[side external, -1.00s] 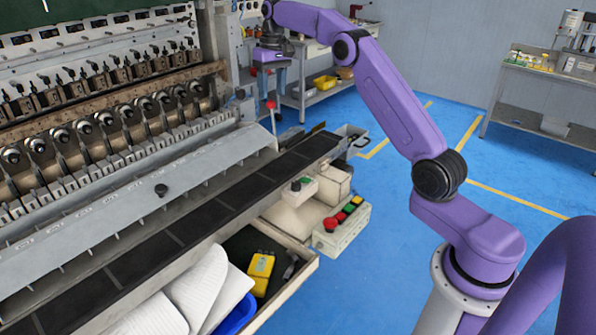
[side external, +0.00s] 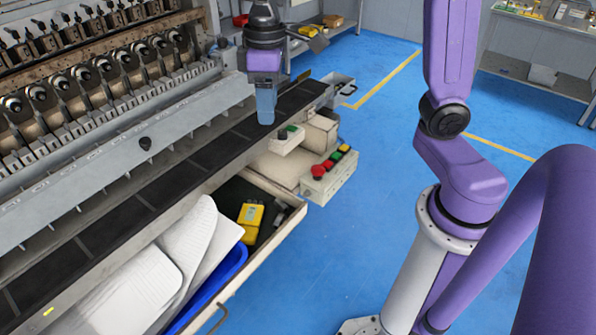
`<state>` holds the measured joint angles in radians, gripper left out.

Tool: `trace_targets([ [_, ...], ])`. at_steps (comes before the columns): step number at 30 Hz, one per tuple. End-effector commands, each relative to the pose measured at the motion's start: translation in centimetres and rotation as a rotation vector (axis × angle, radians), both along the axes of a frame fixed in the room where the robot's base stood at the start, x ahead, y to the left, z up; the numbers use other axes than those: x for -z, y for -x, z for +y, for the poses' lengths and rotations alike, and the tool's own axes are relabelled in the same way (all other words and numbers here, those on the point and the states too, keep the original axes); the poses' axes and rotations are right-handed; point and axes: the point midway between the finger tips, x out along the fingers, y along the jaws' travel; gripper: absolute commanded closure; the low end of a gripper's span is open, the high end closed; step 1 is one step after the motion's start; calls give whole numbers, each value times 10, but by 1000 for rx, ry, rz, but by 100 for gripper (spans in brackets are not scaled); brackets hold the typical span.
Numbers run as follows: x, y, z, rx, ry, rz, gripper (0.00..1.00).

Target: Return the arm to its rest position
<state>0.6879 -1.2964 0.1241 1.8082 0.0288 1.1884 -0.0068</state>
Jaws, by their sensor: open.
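My gripper (side external: 265,112) hangs pointing down from my purple arm, above the far part of the coil winder's dark front ledge (side external: 182,180). Its blue-grey fingers show from the side, overlapping one another, and nothing shows held in them. I cannot tell from the picture how high the tips are above the ledge. My purple arm rises on the right from its grey pedestal, and its upper part leaves the top of the picture.
The coil winder (side external: 95,110) fills the left. A control box with red, yellow and green buttons (side external: 330,172) juts out below the ledge. An open drawer (side external: 285,222) holds a yellow device (side external: 250,215), white sheets (side external: 150,285) and a blue bin (side external: 225,280). Blue floor (side external: 380,130) is clear between machine and pedestal.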

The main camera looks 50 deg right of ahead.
Motion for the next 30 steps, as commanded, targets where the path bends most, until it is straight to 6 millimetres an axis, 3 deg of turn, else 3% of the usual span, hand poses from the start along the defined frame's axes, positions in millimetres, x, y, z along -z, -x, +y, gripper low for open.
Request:
trace_targets([
  [1, 3, 23, 1, -48, 1, -1, 49],
  [9, 33, 130, -15, -291, 6, -16, 49],
  [15, 55, 184, -40, -431, 8, -23, 49],
  [21, 65, 204, -53, -490, 9, -27, 49],
  [30, 66, 206, -53, -493, 9, -26, 49],
])
